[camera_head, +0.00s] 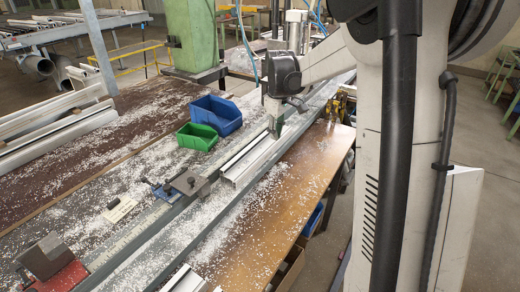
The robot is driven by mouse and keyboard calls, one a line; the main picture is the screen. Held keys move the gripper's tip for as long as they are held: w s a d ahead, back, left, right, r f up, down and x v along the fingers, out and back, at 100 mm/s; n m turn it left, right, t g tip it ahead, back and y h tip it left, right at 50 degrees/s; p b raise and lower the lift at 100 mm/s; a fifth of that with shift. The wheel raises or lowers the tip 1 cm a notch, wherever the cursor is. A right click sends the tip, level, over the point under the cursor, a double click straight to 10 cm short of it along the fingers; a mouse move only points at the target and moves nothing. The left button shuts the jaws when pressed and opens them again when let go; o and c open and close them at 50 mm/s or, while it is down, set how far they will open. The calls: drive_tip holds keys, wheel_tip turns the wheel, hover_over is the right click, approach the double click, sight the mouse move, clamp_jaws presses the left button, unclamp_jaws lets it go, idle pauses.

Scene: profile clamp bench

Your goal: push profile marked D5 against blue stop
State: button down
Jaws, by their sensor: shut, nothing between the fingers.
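A pale metal profile (250,160) lies lengthwise on the bench rail in the middle of the view; any D5 mark on it is too small to read. My gripper (275,130) points down at the profile's far part, with its fingers shut and empty. I cannot tell whether the fingertips touch the profile. A small blue part (163,191), which looks like the blue stop, sits at the rail with a dark block (190,184) beside it. A gap shows between this block and the profile's near end.
A blue bin (217,113) and a green bin (197,137) stand left of the rail. A red-based block (55,262) is at the near left, and another profile end (185,281) is at the bottom edge. White chips cover the bench. A card (119,210) lies near the rail.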

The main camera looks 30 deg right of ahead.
sight(267, 151)
drive_tip(key=shift+g, duration=0.3)
drive_tip(key=d+f, duration=0.1)
drive_tip(key=f, duration=0.3)
drive_tip(key=w+d+f, duration=0.1)
drive_tip(key=f, duration=0.4)
drive_tip(key=d+f, duration=0.1)
drive_tip(key=f, duration=0.3)
drive_tip(key=shift+w+d+f, duration=0.1)
drive_tip(key=shift+w+f, duration=0.15)
drive_tip(key=shift+f, duration=0.05)
drive_tip(key=shift+w+a+r+p, duration=0.1)
drive_tip(key=shift+w+a+p, duration=0.1)
drive_tip(key=shift+w+a, duration=0.25)
drive_tip(key=shift+w+a+r+p, duration=0.1)
drive_tip(key=shift+w+a+p, duration=0.1)
drive_tip(key=shift+w, duration=0.45)
drive_tip(key=shift+w+a, duration=0.35)
drive_tip(key=shift+w, duration=0.25)
drive_tip(key=shift+w+a+f+b, duration=0.1)
drive_tip(key=shift+w+a+b, duration=0.2)
drive_tip(key=shift+w, duration=0.2)
drive_tip(key=shift+w+a+b, duration=0.25)
drive_tip(key=shift+w+b, duration=0.05)
drive_tip(key=shift+w, duration=0.15)
drive_tip(key=shift+s, duration=0.1)
